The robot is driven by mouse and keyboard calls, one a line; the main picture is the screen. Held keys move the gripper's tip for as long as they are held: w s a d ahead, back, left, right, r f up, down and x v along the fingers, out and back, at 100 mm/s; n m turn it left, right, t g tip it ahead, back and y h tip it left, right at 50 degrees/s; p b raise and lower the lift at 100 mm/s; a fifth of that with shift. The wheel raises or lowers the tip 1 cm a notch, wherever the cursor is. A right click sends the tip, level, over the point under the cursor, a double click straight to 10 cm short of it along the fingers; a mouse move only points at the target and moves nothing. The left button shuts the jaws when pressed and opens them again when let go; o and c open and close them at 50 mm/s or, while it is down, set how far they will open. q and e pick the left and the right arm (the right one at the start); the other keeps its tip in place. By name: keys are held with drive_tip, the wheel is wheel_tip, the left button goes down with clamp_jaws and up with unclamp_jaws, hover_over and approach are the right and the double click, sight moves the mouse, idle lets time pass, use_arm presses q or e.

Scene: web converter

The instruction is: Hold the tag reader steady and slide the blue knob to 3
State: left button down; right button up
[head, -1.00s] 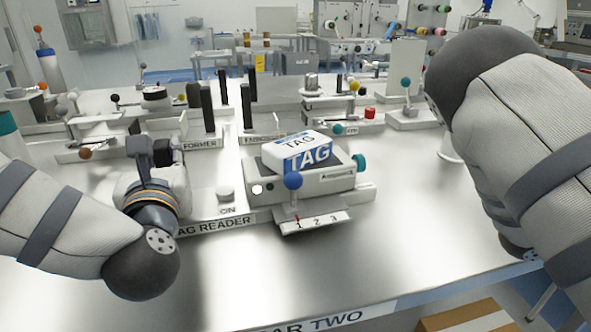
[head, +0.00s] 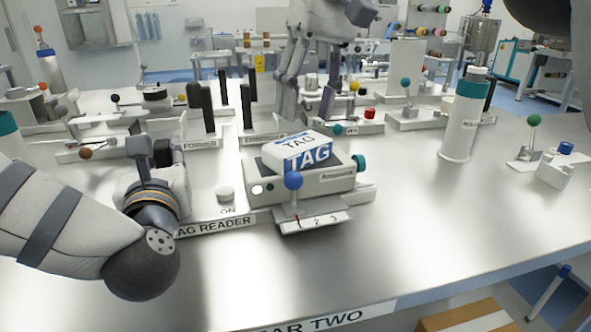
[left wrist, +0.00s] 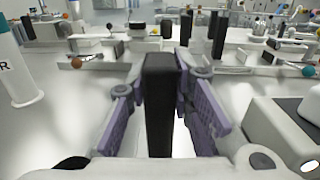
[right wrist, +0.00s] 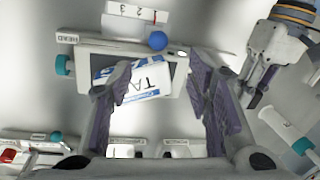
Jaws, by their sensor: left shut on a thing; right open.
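The tag reader (head: 328,184) is a pale box on a base plate labelled TAG READER, with a white and blue TAG block (head: 305,156) on top. The blue knob (head: 293,181) stands upright at its front on a slider scale marked 1, 2, 3; the red pointer is at 1. My left gripper (left wrist: 160,88) is shut on a black upright post (left wrist: 159,115) at the left of the reader; in the head view the hand largely hides the post. My right gripper (head: 309,98) is open and empty, raised behind the reader. Its wrist view shows reader and knob beyond the fingers (right wrist: 160,75).
Black posts (head: 207,105) stand behind. A white bottle (head: 461,120) stands to the right. The table front is clear.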

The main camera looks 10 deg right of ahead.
sight(295, 172)
drive_tip(key=f, duration=0.4)
drive_tip(key=a+f, duration=0.1)
drive_tip(key=f, duration=0.3)
drive_tip(key=a+f, duration=0.1)
drive_tip(key=f, duration=0.2)
drive_tip(key=shift+s+f, duration=0.2)
drive_tip(key=shift+f, duration=0.2)
drive_tip(key=shift+c, duration=0.3)
clamp_jaws()
